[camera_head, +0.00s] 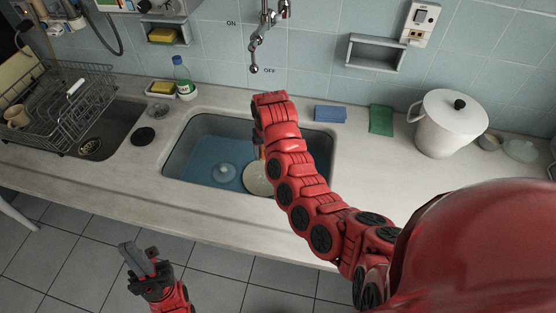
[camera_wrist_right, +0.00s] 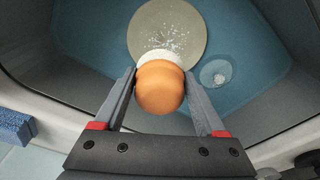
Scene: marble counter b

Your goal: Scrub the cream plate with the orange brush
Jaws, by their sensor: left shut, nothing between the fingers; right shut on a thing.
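The cream plate (camera_head: 255,182) lies in the blue-floored sink, partly hidden by my right arm in the head view. In the right wrist view the plate (camera_wrist_right: 148,32) has scattered white specks on it. My right gripper (camera_wrist_right: 160,88) is shut on the orange brush (camera_wrist_right: 159,92), with its white bristles pointing toward the plate. The bristles overlap the plate's near edge in that view; I cannot tell whether they touch it. My left gripper (camera_head: 134,258) is shut and empty, low at the left over the floor, in front of the counter.
The sink (camera_head: 180,150) has a drain (camera_head: 223,173) left of the plate. A dish rack (camera_head: 70,105) and a bottle (camera_head: 182,78) stand left. A faucet hangs above.

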